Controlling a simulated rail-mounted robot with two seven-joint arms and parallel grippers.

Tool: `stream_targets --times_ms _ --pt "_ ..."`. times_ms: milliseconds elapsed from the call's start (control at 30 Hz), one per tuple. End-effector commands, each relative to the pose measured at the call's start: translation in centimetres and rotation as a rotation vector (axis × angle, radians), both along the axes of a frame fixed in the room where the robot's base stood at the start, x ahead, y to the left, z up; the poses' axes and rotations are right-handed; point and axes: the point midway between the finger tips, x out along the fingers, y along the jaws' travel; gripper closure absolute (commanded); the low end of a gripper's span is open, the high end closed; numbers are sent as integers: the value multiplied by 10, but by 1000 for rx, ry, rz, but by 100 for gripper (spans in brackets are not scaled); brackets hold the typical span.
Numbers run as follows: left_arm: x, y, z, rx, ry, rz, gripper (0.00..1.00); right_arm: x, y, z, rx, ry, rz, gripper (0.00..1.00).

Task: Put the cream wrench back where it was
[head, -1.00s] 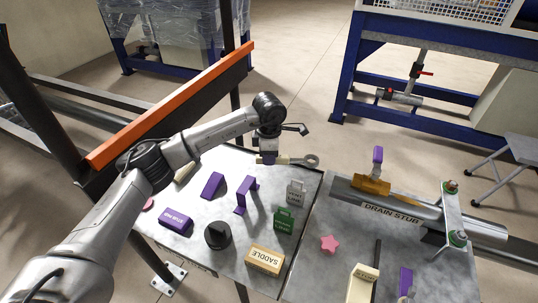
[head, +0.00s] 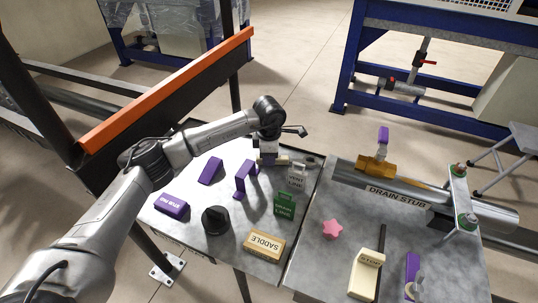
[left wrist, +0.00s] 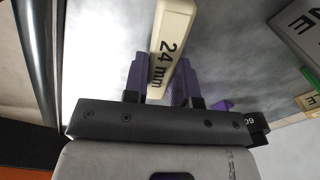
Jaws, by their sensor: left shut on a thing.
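The cream wrench (head: 284,161) is held level at the back edge of the left table, its grey ring end pointing right in the head view. My left gripper (head: 268,157) is shut on its handle, coming from above. In the left wrist view the cream handle, marked "24 mm" (left wrist: 172,45), lies between the purple fingers of my left gripper (left wrist: 160,84). The wrench is close to the table top; I cannot tell whether it touches. The ring end is partly hard to make out. My right gripper is not in view.
Near the wrench stand a grey labelled block (head: 297,175), a green labelled block (head: 285,204) and a purple bracket (head: 245,178). A yellow SADDLE block (head: 264,245) and black knob (head: 216,220) sit nearer. The drain stub pipe (head: 400,187) lies on the right table.

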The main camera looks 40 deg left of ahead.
Motion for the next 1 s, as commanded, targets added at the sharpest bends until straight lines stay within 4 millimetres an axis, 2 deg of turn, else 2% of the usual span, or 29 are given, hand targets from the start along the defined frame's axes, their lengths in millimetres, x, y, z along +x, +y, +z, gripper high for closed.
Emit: stream_targets --times_ms 667,700,733,1000 --pt "0 0 -4 -1 -1 0 100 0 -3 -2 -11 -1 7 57" --pt "0 0 -3 -1 -1 0 71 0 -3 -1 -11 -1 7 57" --pt "0 0 -3 -1 -1 0 69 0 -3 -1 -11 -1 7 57" --pt "0 0 -3 0 0 0 69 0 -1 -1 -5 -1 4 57"
